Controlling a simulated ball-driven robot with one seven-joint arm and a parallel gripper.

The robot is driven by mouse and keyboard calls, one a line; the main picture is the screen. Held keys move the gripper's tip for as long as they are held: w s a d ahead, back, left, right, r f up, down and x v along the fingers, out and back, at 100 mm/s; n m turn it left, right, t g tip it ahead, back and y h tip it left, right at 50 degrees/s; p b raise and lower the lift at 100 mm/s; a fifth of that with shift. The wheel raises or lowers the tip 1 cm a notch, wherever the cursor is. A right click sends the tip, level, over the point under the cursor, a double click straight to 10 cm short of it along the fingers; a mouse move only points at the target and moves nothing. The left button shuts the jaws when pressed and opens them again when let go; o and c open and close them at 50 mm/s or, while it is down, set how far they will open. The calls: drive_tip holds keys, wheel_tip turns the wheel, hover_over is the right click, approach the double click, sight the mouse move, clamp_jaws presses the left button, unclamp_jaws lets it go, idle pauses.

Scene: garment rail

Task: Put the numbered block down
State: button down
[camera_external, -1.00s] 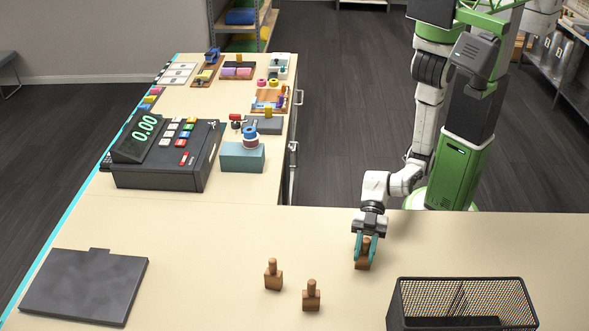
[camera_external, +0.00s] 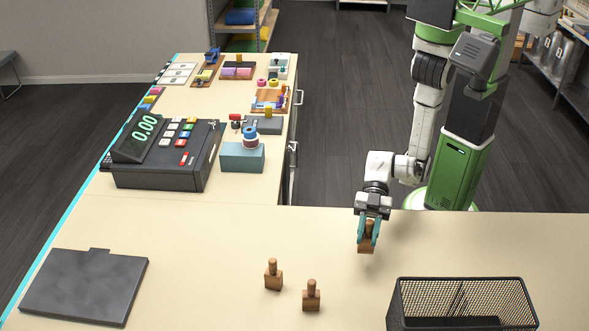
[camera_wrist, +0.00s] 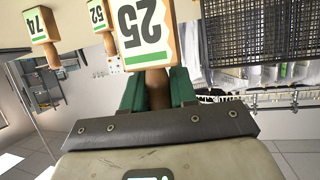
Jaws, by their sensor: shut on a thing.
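My gripper (camera_external: 368,229) is shut on the upright handle of a wooden block (camera_external: 366,246) and holds it a little above the beige counter (camera_external: 200,235). In the wrist view the held block (camera_wrist: 143,30) shows a white face with the number 25 and a green stripe, and its handle runs between the teal fingers. Two similar wooden blocks stand upright on the counter, to the left (camera_external: 273,276) and front left (camera_external: 311,297) of my gripper. In the wrist view one reads 52 (camera_wrist: 97,14) and the other 74 (camera_wrist: 37,26).
A black mesh basket (camera_external: 462,283) stands at the front right. A dark flat panel (camera_external: 83,287) lies at the left. A cash register (camera_external: 165,155) and a teal box (camera_external: 242,157) stand on the rear counter. The counter between the panel and the blocks is clear.

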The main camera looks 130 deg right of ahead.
drive_tip(key=s+d+r+m+t+h+b, duration=0.1)
drive_tip(key=d+r+m+h, duration=0.2)
drive_tip(key=d, duration=1.5)
drive_tip(key=s+d+r+m+t+h+b, duration=0.15)
drive_tip(key=d+m+h, duration=0.3)
drive_tip(key=d, duration=1.25)
drive_tip(key=s+d+r+m+g+h+b, duration=0.1)
drive_tip(key=s+d+m+h, duration=0.2)
drive_tip(key=s+d, duration=0.9)
drive_tip(key=s+d+r+m+g+h, duration=0.15)
drive_tip(key=s+d+h, duration=0.25)
drive_tip(key=s+d, duration=0.75)
drive_tip(key=shift+m, duration=0.5)
drive_tip(key=shift+w+d+f+p, duration=0.25)
drive_tip(key=shift+w+d+f, duration=1)
drive_tip(key=shift+f, duration=1.05)
drive_tip(key=shift+w+d+f+p, duration=0.3)
drive_tip(key=shift+w+d+f, duration=0.9)
drive_tip(key=shift+f, duration=1.05)
drive_tip(key=shift+w+d+f+p, duration=0.25)
drive_tip(key=shift+w+d+f, duration=0.6)
drive_tip(key=shift+w+f, duration=1.1)
drive_tip(key=shift+s+f, duration=0.4)
